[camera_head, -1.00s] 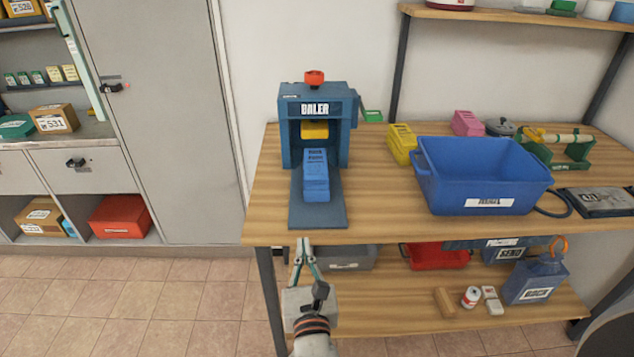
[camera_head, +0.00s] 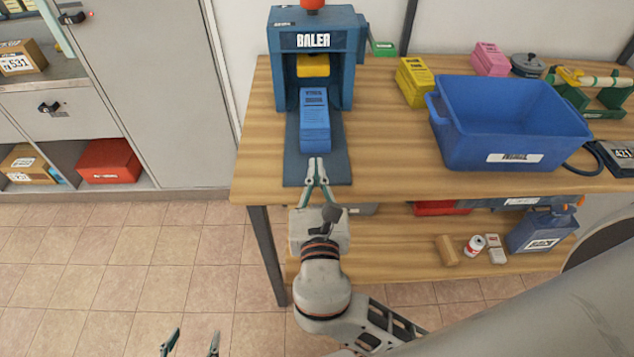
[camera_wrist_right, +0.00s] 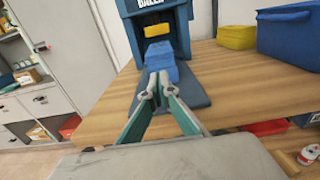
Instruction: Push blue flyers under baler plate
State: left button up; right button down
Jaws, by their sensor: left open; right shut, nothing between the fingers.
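The blue flyers (camera_head: 314,118) lie as a bundle on the baler's flat tongue (camera_head: 330,172), with their far end at the baler mouth. They also show in the right wrist view (camera_wrist_right: 161,62). The blue baler (camera_head: 284,92) stands upright at the table's back left. Its yellow plate (camera_head: 313,66) is raised inside the frame, above and behind the flyers. My right gripper (camera_head: 317,162) is shut and empty, just in front of the flyers' near end; I cannot tell whether it touches them. My left gripper (camera_head: 190,342) is open and empty, low at the bottom edge over the floor.
A blue bin (camera_head: 505,140) stands on the table to the right. A lower shelf (camera_head: 400,250) holds a can and boxes.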

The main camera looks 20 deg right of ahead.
aim_at(315, 135)
pick_arm(q)
jog(key=shift+w+r, duration=0.3)
jog(key=shift+w, duration=0.05)
pick_arm(e)
jog(key=x, duration=0.7)
jog(key=shift+w+d, duration=0.1)
jog(key=shift+w, duration=0.15)
jog(key=p+x, duration=0.1)
jog(key=x, duration=0.2)
jog(key=shift+r, duration=0.15)
jog(key=shift+w+p, duration=0.3)
jog(key=shift+w, duration=0.05)
pick_arm(q)
jog(key=shift+w+r, duration=0.15)
jog(key=shift+r, duration=0.8)
jog(key=shift+r, duration=0.1)
